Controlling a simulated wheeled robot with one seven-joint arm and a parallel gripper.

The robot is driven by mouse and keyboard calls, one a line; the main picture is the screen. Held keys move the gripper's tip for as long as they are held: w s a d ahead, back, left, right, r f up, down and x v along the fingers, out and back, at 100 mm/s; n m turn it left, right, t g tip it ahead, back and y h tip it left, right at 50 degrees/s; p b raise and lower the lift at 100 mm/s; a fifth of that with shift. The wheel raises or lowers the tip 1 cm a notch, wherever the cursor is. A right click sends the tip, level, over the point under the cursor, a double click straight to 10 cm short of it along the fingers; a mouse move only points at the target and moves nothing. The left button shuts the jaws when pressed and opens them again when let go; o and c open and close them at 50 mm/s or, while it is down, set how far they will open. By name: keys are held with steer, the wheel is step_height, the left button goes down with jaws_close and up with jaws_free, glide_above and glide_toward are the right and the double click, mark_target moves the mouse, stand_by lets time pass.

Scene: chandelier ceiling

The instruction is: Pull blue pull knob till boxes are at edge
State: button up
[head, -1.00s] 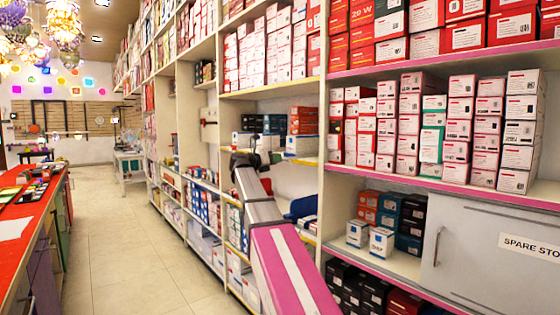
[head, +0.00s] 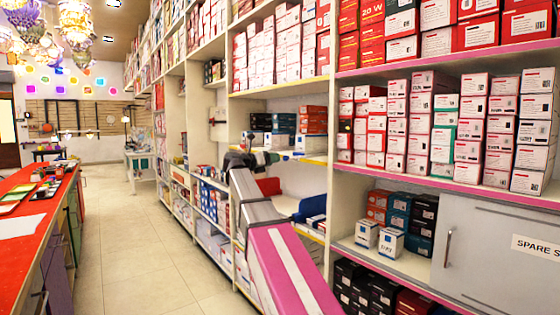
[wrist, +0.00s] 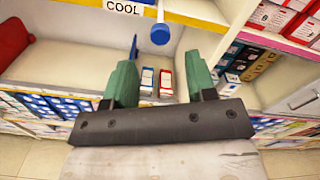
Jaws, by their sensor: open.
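In the wrist view a blue round knob (wrist: 160,33) on a pale stem hangs just beyond the fingertips, between the two finger lines. My gripper (wrist: 160,65) is open and empty, with its green fingers apart and not touching the knob. In the head view my gripper (head: 262,156) is beside the shelves at mid height, seen small. I cannot make out the knob there. Boxes (head: 283,124) stand on the yellow-edged shelf above the gripper.
A blue bin (head: 312,207) and a red bin (head: 268,186) sit on the shelf behind my arm. A "COOL" label (wrist: 123,5) is on the shelf edge. A red-topped counter (head: 25,205) runs along the left. The tiled aisle floor (head: 135,240) is clear.

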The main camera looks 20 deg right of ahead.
steer(key=shift+v, duration=2.15)
steer(key=w+a+f+n+t+y, duration=0.25)
steer(key=f+n+t+y, duration=0.35)
steer(key=n, duration=0.6)
steer(key=w+a+f+n+t+y, duration=0.2)
steer(key=a+f+n+t+y, duration=0.25)
steer(key=f+n+t, duration=0.5)
steer(key=s+a+f+n+g+y, duration=0.25)
steer(key=f+n+y, duration=0.25)
steer(key=f+n, duration=0.25)
steer(key=s+a+f+n+g+y, duration=0.2)
steer(key=a+f+n+g+y, duration=0.15)
steer(key=f+n, duration=0.45)
steer(key=s+d+f+n+g, duration=0.1)
steer(key=s+f+n+g, duration=0.25)
steer(key=s+f, duration=0.4)
steer(key=s+d+f+n+g, duration=0.15)
steer(key=s+f+g, duration=0.35)
steer(key=f, duration=0.6)
steer(key=s+d+f+n+g+h, duration=0.1)
steer(key=s+d+f+g, duration=0.1)
steer(key=s, duration=0.5)
steer(key=s+d+f+n+g+h, duration=0.1)
steer(key=s+d+f+n+g, duration=0.1)
steer(key=s+f+g, duration=0.3)
steer(key=s+d+f, duration=0.1)
steer(key=s+f, duration=0.1)
steer(key=s, duration=0.1)
